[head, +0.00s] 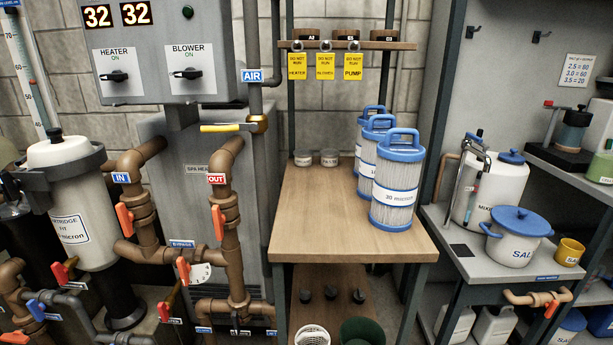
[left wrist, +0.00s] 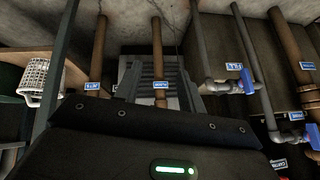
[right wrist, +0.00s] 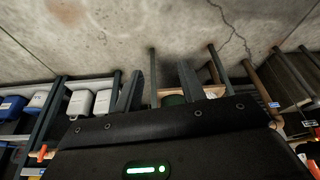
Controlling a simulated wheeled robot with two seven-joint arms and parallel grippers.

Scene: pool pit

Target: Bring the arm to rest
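Neither of my arms shows in the head view. In the left wrist view, my left gripper (left wrist: 158,68) has its two dark fingers apart beyond the black wrist housing, with nothing held between them. In the right wrist view, my right gripper (right wrist: 160,72) also has its dark fingers apart and is empty. Both wrist cameras look at low pipes, shelf legs and the concrete floor. Both grippers are below or outside what the head view takes in.
A wooden bench (head: 345,226) holds several blue-capped filter cartridges (head: 396,190). Brown pipes with orange valve handles (head: 125,219) stand left. A grey shelf on the right carries a lidded salt pot (head: 516,240). In the left wrist view, a white basket (left wrist: 36,78) is at left.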

